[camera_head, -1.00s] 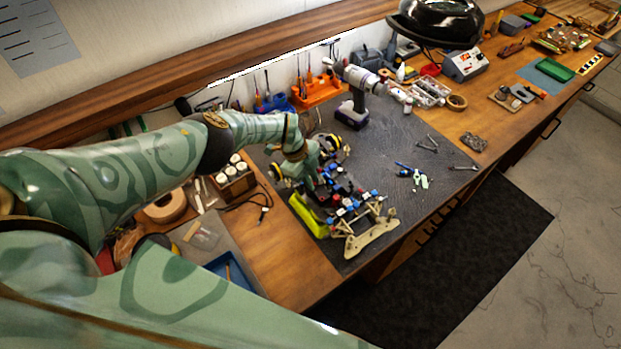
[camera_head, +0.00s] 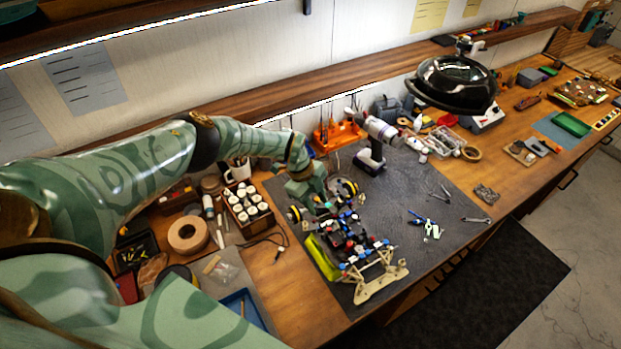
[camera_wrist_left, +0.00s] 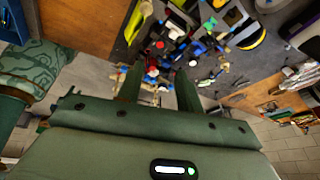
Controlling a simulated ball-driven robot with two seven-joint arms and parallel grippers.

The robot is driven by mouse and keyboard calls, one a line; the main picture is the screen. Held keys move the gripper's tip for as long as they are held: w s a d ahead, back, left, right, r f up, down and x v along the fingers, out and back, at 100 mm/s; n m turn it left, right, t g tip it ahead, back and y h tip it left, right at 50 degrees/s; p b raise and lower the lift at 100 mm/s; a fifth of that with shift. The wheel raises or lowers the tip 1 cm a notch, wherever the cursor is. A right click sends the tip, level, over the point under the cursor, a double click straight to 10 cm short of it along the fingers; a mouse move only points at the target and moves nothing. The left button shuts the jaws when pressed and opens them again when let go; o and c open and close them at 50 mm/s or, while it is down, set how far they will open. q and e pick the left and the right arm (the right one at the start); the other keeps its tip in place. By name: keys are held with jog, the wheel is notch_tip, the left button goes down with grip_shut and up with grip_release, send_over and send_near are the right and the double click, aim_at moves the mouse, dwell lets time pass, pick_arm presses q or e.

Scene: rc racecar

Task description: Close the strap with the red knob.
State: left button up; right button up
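The RC racecar chassis (camera_head: 352,238) lies on the dark mat, with blue, red and black parts and a yellow-green side panel (camera_head: 318,257). It also shows in the left wrist view (camera_wrist_left: 180,32). Small red knobs show on it there, one near the middle (camera_wrist_left: 160,44) and another lower down, near the fingers (camera_wrist_left: 152,72). I cannot tell which one belongs to the strap, and the strap itself is too small to make out. My left gripper (camera_head: 318,206) is over the car's far end. In the wrist view its two fingers (camera_wrist_left: 158,88) are apart with nothing clearly between them. My right gripper is not in view.
A drill (camera_head: 374,145) stands behind the car. Pliers and small tools (camera_head: 428,224) lie to its right on the mat (camera_head: 395,190). A box of white bottles (camera_head: 248,208) and a tape roll (camera_head: 188,235) are left. The mat right of the car is mostly clear.

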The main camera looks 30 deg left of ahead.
pick_arm(q)
jog(key=v, duration=0.5)
jog(key=shift+r, duration=0.1)
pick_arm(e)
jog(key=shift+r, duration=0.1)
